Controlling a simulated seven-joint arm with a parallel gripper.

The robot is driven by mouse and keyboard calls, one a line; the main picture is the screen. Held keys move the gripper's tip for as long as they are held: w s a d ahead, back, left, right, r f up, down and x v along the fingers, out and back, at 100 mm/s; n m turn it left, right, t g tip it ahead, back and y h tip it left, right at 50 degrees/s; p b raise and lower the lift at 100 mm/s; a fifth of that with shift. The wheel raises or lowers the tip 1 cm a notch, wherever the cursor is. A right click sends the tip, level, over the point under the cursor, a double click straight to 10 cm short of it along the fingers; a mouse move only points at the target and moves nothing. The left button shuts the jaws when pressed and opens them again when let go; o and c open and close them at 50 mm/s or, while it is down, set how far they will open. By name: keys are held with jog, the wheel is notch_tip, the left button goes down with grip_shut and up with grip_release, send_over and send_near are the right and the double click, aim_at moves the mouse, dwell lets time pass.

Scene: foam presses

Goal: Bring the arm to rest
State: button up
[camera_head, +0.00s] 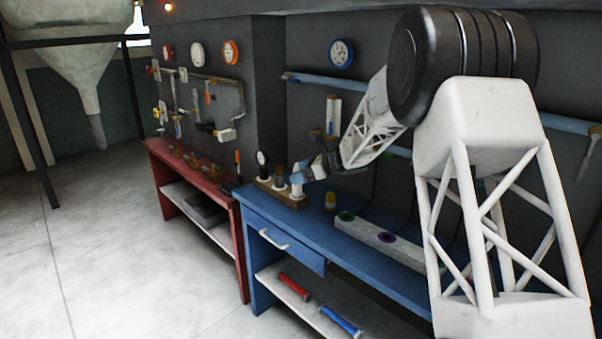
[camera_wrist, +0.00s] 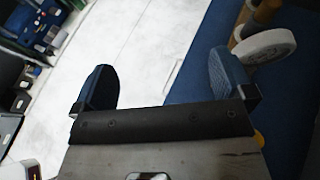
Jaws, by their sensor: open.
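My gripper (camera_head: 322,163) is above the back left part of the blue workbench (camera_head: 345,235), close to a small wooden rack (camera_head: 278,195). In the wrist view my gripper (camera_wrist: 161,62) is open, its two dark fingers wide apart, with nothing between them but pale floor and a strip of blue bench top below. A white round-headed part (camera_wrist: 264,47) is right beside the right finger, outside the jaws; I cannot tell whether they touch. My white lattice arm reaches in from the right and hides part of the bench and wall.
A red bench (camera_head: 195,200) stands to the left. Pipes and gauges line the wall. The floor at left is clear.

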jog(key=s+d+r+m+t+h, duration=0.2)
jog(key=s+d+r+m+t, duration=0.15)
jog(key=r+m, duration=0.3)
jog(key=s+d+r+m+t+h, duration=0.25)
jog(key=r+m+t, duration=0.2)
jog(key=m, duration=0.25)
jog(key=s+d+r+m+t+h, duration=0.1)
jog(key=s+d+r+m+h, duration=0.25)
jog(key=s+d+m, duration=0.35)
jog(key=s+d+r+m+h, duration=0.2)
jog(key=s+d+m+h, duration=0.2)
jog(key=s+m, duration=0.4)
jog(key=s+f+m+g, duration=0.3)
jog(key=s+m, duration=0.4)
jog(key=s, duration=0.7)
jog(key=s+d+f+m+g, duration=0.1)
jog(key=s+f+m+g, duration=0.2)
jog(key=s+m, duration=0.5)
jog(key=s+d+f+m+g+h, duration=0.1)
jog(key=s+f+m+g, duration=0.3)
jog(key=s, duration=1.5)
jog(key=f+m, duration=0.1)
jog(key=m, duration=0.2)
jog(key=shift+s+m, duration=0.35)
jog(key=shift+s, duration=0.05)
jog(key=shift+d+f, duration=0.1)
